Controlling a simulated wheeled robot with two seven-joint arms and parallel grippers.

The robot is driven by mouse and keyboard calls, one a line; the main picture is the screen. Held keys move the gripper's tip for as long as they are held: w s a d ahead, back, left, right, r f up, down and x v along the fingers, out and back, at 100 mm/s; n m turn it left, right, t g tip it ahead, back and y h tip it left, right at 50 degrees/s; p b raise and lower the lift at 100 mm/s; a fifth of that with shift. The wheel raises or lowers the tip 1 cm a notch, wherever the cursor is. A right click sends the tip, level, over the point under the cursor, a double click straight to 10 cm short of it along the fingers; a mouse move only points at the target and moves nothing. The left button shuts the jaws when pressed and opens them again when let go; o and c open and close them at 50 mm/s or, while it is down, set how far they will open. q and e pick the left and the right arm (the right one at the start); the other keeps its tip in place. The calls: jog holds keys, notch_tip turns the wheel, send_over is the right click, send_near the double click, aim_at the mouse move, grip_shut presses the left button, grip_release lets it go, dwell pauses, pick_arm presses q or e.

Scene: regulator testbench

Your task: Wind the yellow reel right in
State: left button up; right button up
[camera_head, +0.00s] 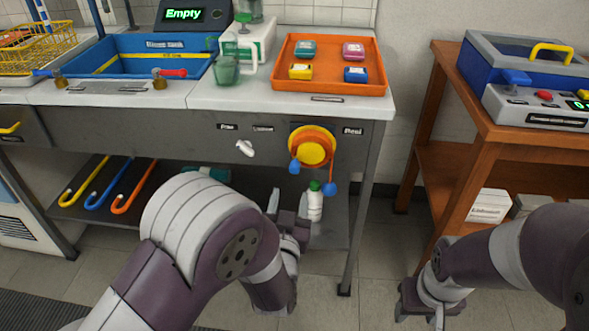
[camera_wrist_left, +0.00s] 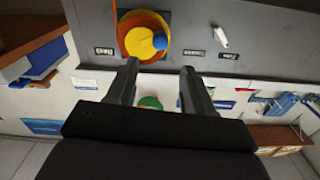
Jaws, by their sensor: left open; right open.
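The yellow reel (camera_head: 311,147) is mounted on the grey front panel of the bench, with an orange rim or cord around it. Two blue knobs or ends show at it, one at its lower left (camera_head: 294,167) and one hanging below (camera_head: 330,188). In the left wrist view the reel (camera_wrist_left: 140,36) is at the upper left, with a blue piece on its face. My left gripper (camera_head: 289,205) is open and empty, below and slightly left of the reel, apart from it. My right gripper (camera_head: 429,306) is low at the right, away from the bench, open.
A white switch (camera_head: 245,148) sticks out left of the reel. A white bottle with a green cap (camera_head: 315,203) stands below the reel, close to my left gripper. An orange tray (camera_head: 330,85) is on the bench top. A wooden table (camera_head: 440,130) stands at the right.

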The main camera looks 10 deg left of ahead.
aim_at(294, 171)
pick_arm(q)
jog(key=w+b, duration=0.2)
jog(key=w, duration=0.7)
jog(key=shift+w+f, duration=0.15)
jog(key=shift+w, duration=0.55)
grip_shut()
